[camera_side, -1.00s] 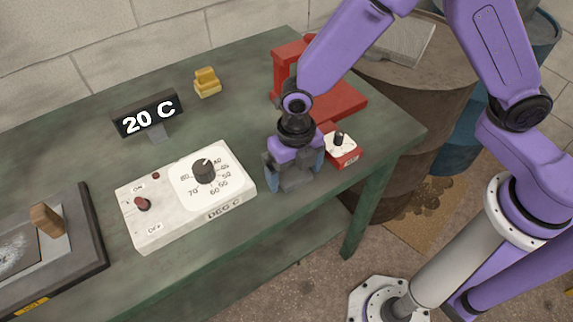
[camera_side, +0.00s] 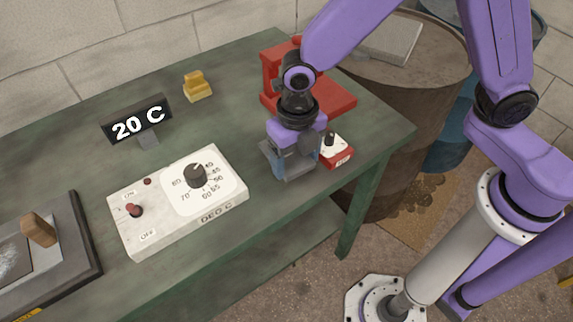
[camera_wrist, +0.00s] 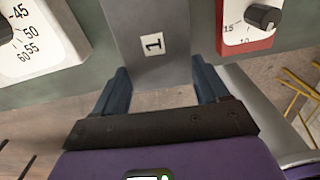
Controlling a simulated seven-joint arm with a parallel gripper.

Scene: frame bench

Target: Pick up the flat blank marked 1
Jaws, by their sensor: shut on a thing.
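The flat grey blank (camera_wrist: 150,20) shows at the top middle of the wrist view, with a white label reading 1 near its lower end. The two blue fingers of my gripper (camera_wrist: 162,82) stand on either side of it, shut on it. In the side view my gripper (camera_side: 293,165) points down near the bench's front right edge, just left of the small red box. There the blank is mostly hidden by the fingers, and I cannot tell whether it touches the bench.
A white control box (camera_side: 180,205) lies left of my gripper. The red dial box (camera_side: 336,150) is close on its right, with a red stand (camera_side: 330,100) behind. A 20 C display (camera_side: 137,120), a yellow block (camera_side: 198,87) and a dark plate (camera_side: 85,240) sit farther left.

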